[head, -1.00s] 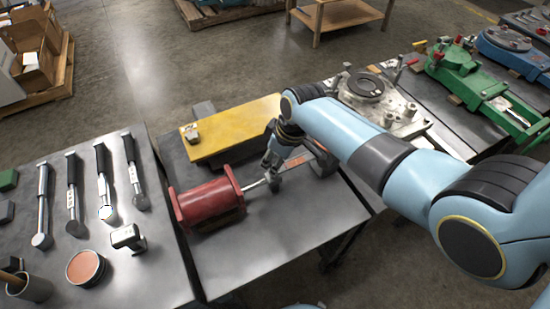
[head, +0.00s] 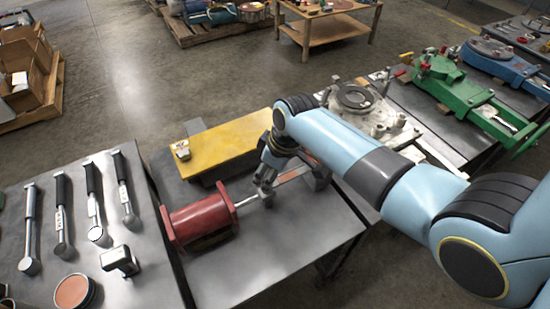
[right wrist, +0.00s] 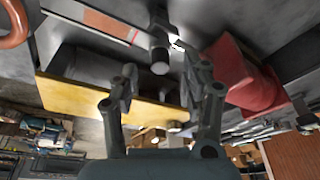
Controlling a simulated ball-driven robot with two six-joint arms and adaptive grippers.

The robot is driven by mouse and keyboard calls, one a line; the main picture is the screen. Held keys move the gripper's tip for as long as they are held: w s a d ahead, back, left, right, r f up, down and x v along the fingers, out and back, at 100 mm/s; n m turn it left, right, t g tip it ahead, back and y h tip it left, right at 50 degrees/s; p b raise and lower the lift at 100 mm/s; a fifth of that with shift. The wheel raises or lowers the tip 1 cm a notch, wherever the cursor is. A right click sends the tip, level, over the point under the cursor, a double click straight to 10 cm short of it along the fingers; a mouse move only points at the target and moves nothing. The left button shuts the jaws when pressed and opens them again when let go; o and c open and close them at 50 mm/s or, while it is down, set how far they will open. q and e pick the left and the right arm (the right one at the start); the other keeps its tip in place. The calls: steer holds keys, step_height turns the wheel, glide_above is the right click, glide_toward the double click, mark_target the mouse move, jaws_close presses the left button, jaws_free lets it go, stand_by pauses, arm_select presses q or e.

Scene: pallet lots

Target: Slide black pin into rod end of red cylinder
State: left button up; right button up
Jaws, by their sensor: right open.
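The red cylinder (head: 203,220) lies on the grey table, its bright rod (head: 247,201) pointing right to a grey rod end (head: 267,200). In the right wrist view the red cylinder (right wrist: 243,80) is at the right, and the dark grey rod end (right wrist: 160,58) is at the top middle. My right gripper (head: 264,190) is at the rod end, coming from above. In the wrist view its two fingers (right wrist: 159,82) are spread apart, with the rod end just beyond their tips. I cannot make out a separate black pin. My left gripper is not in view.
A yellow block (head: 225,145) lies behind the cylinder. A bar with a reddish strip (head: 294,171) lies right of the rod end. Several black-handled tools (head: 92,195) lie on the left table. A grey fixture (head: 357,100) and a green one (head: 455,85) stand at right.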

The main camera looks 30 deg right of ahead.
steer(key=v, duration=1)
steer(key=shift+r, duration=0.1)
